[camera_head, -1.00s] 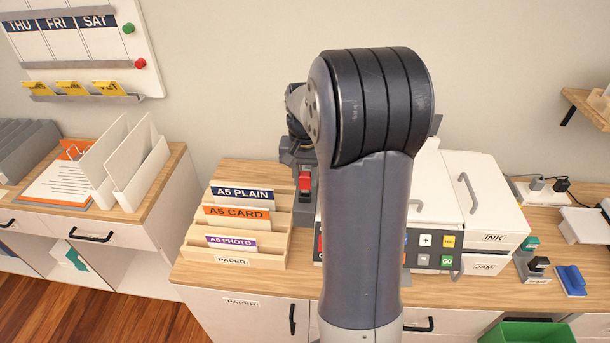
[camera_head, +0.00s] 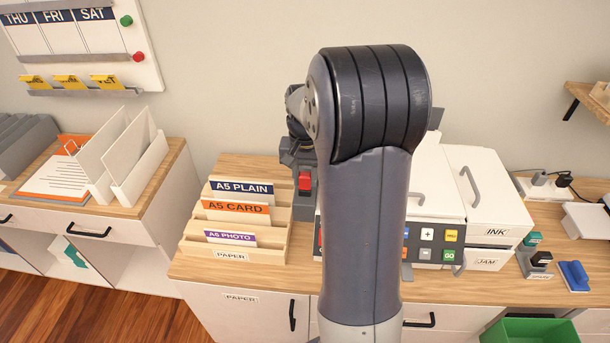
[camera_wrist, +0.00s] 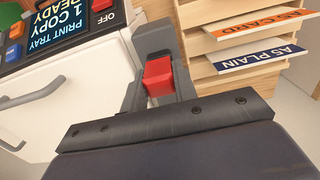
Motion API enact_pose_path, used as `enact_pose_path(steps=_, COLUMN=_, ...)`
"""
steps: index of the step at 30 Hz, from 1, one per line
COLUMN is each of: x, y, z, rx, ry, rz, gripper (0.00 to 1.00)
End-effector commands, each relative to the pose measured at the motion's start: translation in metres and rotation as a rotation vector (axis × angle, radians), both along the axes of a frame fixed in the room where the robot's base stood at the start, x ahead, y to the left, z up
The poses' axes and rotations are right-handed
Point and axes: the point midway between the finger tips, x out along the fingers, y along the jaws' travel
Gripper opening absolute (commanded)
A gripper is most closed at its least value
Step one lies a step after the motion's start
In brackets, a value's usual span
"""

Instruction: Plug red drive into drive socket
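The red drive (camera_head: 305,181) shows at my gripper's end, just left of the printer. In the wrist view the red drive (camera_wrist: 159,76) sits between the grey fingers of my gripper (camera_wrist: 158,88), which look closed on its sides. In the head view my gripper (camera_head: 301,163) is partly hidden behind my own arm. A grey block (camera_wrist: 153,38) lies just beyond the drive in the wrist view; I cannot tell whether it is the drive socket. I cannot tell whether the drive touches it.
A wooden paper rack (camera_head: 232,250) stands close on the left. The white printer (camera_head: 436,180) with its button panel (camera_head: 428,246) stands close on the right. A green bin (camera_head: 530,331) is below.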

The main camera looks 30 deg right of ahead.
Motion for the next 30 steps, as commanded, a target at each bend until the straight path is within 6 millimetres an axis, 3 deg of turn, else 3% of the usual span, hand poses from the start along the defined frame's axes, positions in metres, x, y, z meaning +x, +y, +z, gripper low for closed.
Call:
enact_pose_path(steps=9, x=0.000, y=0.000, z=0.000, rx=0.000, ry=0.000, rz=0.000, gripper=0.52)
enact_pose_path(steps=17, x=0.000, y=0.000, z=0.003, rx=-0.001, ry=-0.001, rz=0.000, gripper=0.52)
enact_pose_path(steps=22, x=0.001, y=0.000, z=0.024, rx=-0.002, ry=-0.005, rz=0.000, gripper=0.52)
enact_pose_path(steps=30, x=0.001, y=0.000, z=0.079, rx=-0.002, ry=-0.005, rz=0.000, gripper=0.52)
